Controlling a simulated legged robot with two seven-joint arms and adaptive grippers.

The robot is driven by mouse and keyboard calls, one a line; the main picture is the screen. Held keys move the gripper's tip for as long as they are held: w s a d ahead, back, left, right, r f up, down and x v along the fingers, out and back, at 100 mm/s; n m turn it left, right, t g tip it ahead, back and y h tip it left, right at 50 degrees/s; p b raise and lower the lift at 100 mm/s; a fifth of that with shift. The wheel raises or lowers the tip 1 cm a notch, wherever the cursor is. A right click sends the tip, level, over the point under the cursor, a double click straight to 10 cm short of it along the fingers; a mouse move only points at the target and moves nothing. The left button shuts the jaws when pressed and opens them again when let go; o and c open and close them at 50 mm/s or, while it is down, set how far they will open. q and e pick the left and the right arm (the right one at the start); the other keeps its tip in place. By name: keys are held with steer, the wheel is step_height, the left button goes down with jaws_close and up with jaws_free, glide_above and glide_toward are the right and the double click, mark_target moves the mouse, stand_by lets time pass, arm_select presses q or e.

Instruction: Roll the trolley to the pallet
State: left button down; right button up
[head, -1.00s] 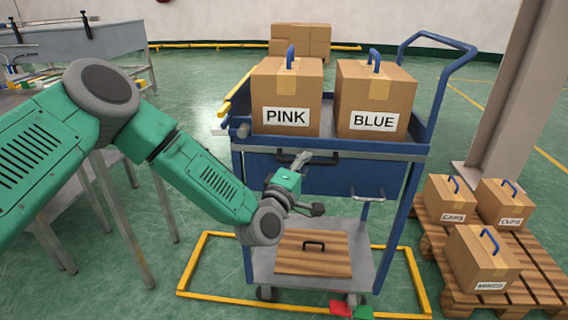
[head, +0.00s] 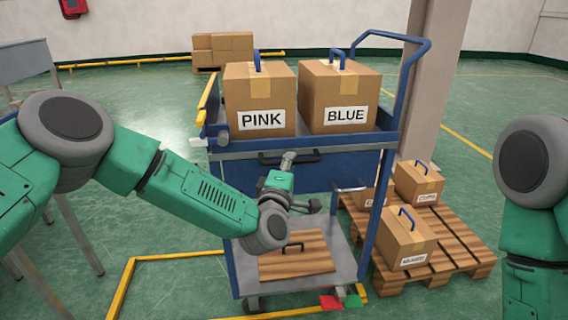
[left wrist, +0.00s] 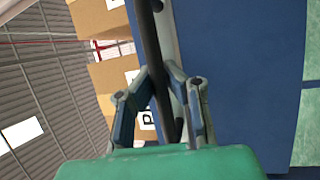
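The blue trolley (head: 334,166) stands ahead with a pink-labelled box (head: 262,97) and a blue-labelled box (head: 338,95) on top. A wooden panel with a black handle (head: 297,262) lies on its lower shelf. My left gripper (head: 290,182) is at the trolley's black front handle (head: 312,156). In the left wrist view its fingers (left wrist: 158,75) close around the black bar (left wrist: 152,50). The wooden pallet (head: 447,255) is just right of the trolley, its near-left part hidden behind the trolley. My right gripper is out of view; only my right arm shows.
The pallet bears several cartons, including one in front (head: 405,243). A yellow floor outline (head: 130,270) extends left of the trolley. A pillar (head: 432,80) stands behind the pallet. Red and green pieces (head: 332,302) show at the trolley's front bottom edge. Open floor lies left.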

arm_select(q)
steer(key=shift+s+d+f, duration=0.3)
steer(key=shift+d+f, duration=0.05)
steer(key=shift+f, duration=0.15)
steer(key=c, duration=1.6)
jaws_free()
steer(key=shift+o, duration=0.2)
steer(key=shift+w+d+r, duration=0.15)
steer(key=shift+d+r, duration=0.05)
steer(key=shift+s+a, duration=0.2)
steer(key=v, duration=1.1)
steer(key=shift+s, duration=0.3)
